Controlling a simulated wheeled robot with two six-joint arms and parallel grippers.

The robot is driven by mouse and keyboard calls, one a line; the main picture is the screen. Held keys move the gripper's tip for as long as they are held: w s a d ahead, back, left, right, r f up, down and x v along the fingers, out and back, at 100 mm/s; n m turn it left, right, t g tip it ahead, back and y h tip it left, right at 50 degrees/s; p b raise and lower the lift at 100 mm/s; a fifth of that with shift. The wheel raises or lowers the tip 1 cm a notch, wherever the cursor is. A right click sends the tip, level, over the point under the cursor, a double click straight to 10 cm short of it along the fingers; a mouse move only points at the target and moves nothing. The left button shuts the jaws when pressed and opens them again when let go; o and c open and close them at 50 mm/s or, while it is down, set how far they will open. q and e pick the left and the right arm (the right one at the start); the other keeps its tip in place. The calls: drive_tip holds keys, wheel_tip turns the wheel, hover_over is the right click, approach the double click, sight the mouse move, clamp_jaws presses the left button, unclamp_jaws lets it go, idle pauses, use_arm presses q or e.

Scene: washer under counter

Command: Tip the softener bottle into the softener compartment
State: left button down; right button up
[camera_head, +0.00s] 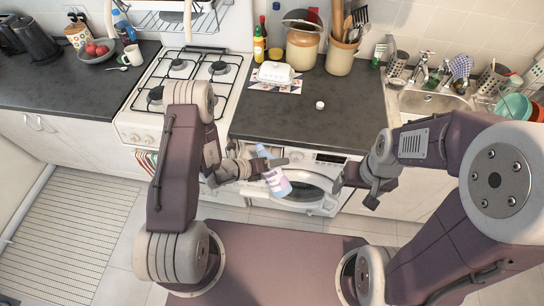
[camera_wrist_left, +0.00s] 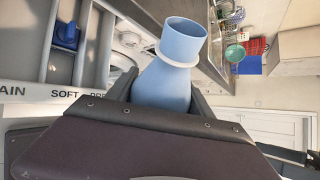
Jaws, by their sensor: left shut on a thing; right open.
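The open detergent drawer (camera_wrist_left: 25,88) is left of the bottle there, apart from the neck. Its softener compartment (camera_wrist_left: 62,68), labelled "SOFT", holds a dark blue insert. No liquid is seen pouring. My right gripper (camera_head: 354,188) is open and empty, right of the washer door.
The washer (camera_head: 332,164) stands under the dark counter (camera_head: 285,122), its round door facing me. A small white cap (camera_head: 320,105) and a butter dish (camera_head: 276,73) are on the counter. A stove (camera_head: 180,90) is left, a sink (camera_head: 430,102) right.

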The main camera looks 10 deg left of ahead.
use_arm(q)
drive_tip(key=shift+s+d+f+n+g+h+b, duration=0.1)
drive_tip(key=shift+s+f+n+g+h+b, duration=0.25)
drive_tip(key=shift+s+f+n+h, duration=0.2)
drive_tip(key=f+n+b, duration=0.1)
drive_tip(key=f+n+g+h+b, duration=0.1)
drive_tip(key=shift+d+f+h+b, duration=0.25)
drive_tip(key=shift+d+f+b, duration=0.1)
drive_tip(key=shift+d+b, duration=0.05)
drive_tip(key=shift+s+g, duration=0.1)
drive_tip(key=shift+g, duration=0.15)
drive_tip(key=shift+s+r, duration=0.1)
drive_tip(key=shift+r, duration=0.05)
drive_tip(key=shift+r, duration=0.1)
drive_tip(key=shift+f+n+h+b, duration=0.25)
drive_tip(key=shift+f+h+b, duration=0.15)
drive_tip(key=shift+f+b, duration=0.3)
drive_tip(key=shift+f+n+g+h+b, duration=0.3)
drive_tip(key=shift+f+n+h+b, duration=0.2)
drive_tip(key=shift+f+n+b, duration=0.45)
drive_tip(key=shift+r+m, duration=0.2)
drive_tip(key=shift+m, duration=0.05)
drive_tip(key=shift+r, duration=0.1)
idle(2.8)
